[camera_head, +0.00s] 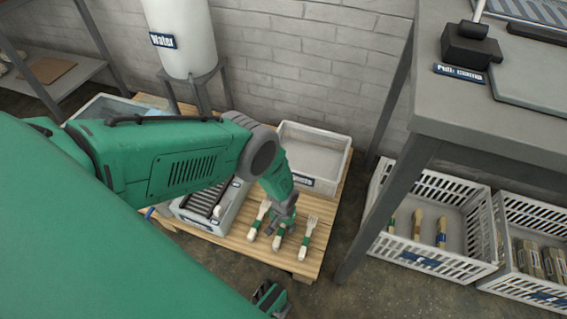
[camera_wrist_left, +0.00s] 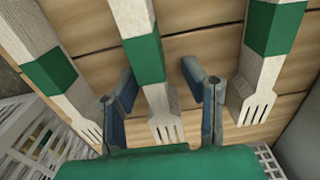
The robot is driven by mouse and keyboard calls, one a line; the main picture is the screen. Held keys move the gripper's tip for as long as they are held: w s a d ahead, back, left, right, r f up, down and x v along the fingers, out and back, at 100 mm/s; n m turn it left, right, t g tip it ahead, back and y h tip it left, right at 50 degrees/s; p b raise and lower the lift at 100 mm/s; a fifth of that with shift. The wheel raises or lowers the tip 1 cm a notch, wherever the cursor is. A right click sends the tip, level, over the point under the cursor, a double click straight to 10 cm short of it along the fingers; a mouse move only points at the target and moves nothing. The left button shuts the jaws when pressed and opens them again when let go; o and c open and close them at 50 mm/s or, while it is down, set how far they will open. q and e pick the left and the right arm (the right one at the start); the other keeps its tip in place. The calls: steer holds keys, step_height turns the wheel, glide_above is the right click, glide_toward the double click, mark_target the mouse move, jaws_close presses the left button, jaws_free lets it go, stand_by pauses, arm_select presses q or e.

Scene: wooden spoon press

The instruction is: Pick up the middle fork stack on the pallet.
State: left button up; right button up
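Three pale wooden fork stacks, each with a green band, lie side by side on the pallet (camera_head: 240,236). The middle fork stack (camera_head: 279,240) is partly hidden by my left gripper (camera_head: 282,216) in the head view. In the left wrist view the middle stack (camera_wrist_left: 146,60) runs between the two blue-grey fingers of the open left gripper (camera_wrist_left: 160,88), with a gap on each side. I cannot tell how far down the fingers reach. The left stack (camera_head: 260,217) and right stack (camera_head: 309,236) lie outside the fingers. My right gripper (camera_head: 270,297) shows at the bottom edge, its opening unclear.
A grey bin (camera_head: 314,160) and a slotted tray (camera_head: 207,207) stand on the pallet behind and left of the stacks. A table leg (camera_head: 385,210) rises to the right. White crates (camera_head: 430,262) with wooden bundles sit on the floor under the table.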

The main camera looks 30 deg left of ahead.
arm_select(q)
steer(key=shift+d, duration=0.1)
steer(key=shift+r, duration=0.1)
jaws_close()
